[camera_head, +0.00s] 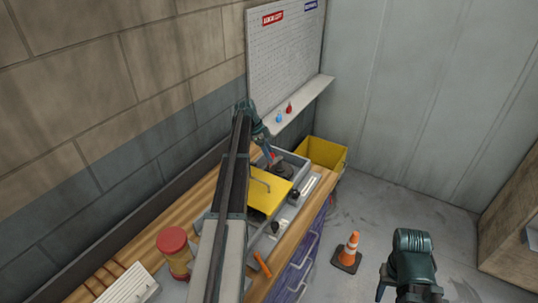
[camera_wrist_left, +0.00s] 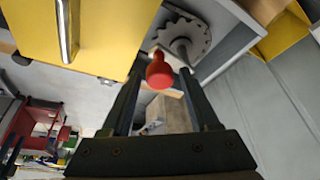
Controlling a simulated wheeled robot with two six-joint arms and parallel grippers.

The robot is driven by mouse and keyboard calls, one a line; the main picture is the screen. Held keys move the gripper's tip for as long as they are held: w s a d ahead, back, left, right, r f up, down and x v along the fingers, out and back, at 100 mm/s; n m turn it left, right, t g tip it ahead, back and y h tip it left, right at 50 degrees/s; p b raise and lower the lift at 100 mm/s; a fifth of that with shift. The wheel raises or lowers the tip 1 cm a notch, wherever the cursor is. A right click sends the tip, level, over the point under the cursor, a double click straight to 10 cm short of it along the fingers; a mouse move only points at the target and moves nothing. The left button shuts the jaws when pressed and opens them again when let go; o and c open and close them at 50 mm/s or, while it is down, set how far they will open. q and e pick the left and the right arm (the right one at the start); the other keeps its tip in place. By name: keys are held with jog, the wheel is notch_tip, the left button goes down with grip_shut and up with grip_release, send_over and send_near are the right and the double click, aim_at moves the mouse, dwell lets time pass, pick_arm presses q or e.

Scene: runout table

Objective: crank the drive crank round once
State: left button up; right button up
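The drive crank's round red knob (camera_wrist_left: 159,74) shows in the left wrist view between the finger ends of my left gripper (camera_wrist_left: 164,80). The fingers stand apart with space beside the knob; I cannot tell whether one touches it. Behind is a grey toothed wheel (camera_wrist_left: 197,36) with a short shaft. In the head view my left gripper (camera_head: 266,154) is over the grey housing, beside the dark wheel (camera_head: 284,170); the arm hides part of it. My right gripper (camera_head: 381,291) is at the lower right, away from the bench, its fingers mostly hidden.
A yellow cover (camera_head: 265,194) with a metal handle lies close to the wheel. A yellow bin (camera_head: 323,152) stands beyond the housing. A red-lidded jar (camera_head: 173,246) and an orange object (camera_head: 262,263) are on the wooden bench. A traffic cone (camera_head: 350,250) stands on the floor.

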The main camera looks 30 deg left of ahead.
pick_arm(q)
grip_shut()
dwell(1.2)
